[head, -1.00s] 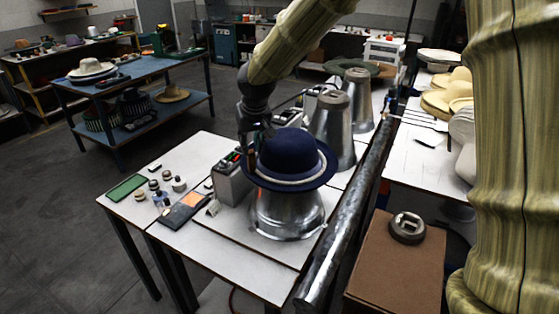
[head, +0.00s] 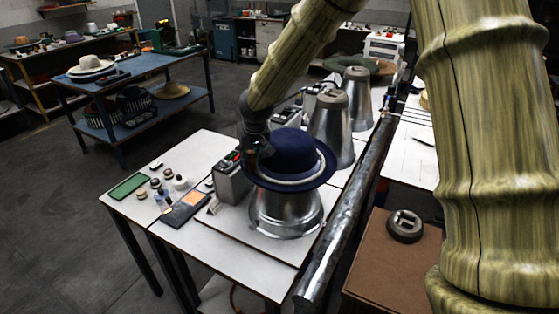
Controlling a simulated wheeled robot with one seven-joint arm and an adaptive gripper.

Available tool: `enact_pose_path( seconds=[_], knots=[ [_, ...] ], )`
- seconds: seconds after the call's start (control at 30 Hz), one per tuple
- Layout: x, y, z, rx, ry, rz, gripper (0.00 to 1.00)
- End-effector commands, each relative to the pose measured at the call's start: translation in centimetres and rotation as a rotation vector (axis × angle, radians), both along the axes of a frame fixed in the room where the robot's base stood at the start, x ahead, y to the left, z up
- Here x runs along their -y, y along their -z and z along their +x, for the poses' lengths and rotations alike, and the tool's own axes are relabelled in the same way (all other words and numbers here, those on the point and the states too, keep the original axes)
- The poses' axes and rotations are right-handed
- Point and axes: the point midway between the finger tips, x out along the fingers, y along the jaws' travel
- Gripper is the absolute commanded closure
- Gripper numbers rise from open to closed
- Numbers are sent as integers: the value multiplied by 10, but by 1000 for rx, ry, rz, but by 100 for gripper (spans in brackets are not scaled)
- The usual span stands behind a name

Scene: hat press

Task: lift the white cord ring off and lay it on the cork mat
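The white cord ring (head: 292,183) lies around the navy blue felt hat (head: 294,150), low on the crown and over the brim. The hat sits on a shiny metal block (head: 284,212) on the white table. My gripper (head: 260,150) is at the left back side of the hat, close to the crown and the left part of the ring. Its fingers are dark and small, so I cannot tell whether they touch the cord or how far apart they are. I cannot make out a cork mat for certain.
A grey control box (head: 231,178) stands left of the hat. Small bottles (head: 164,198), a green mat (head: 129,186) and a dark pad (head: 187,209) lie at the table's left. A thick metal pipe (head: 346,216) runs along the right. Two metal cones (head: 331,132) stand behind.

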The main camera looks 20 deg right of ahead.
Motion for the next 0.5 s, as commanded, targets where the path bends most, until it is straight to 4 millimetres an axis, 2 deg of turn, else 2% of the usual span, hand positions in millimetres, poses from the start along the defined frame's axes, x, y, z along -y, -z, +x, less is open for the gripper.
enact_pose_path(
  seconds=[0.17,0.3,0.5],
  knots=[
    [0,0,0,0,0,0,77],
    [0,0,0,0,0,0,100],
    [0,0,0,0,0,0,100]
  ],
)
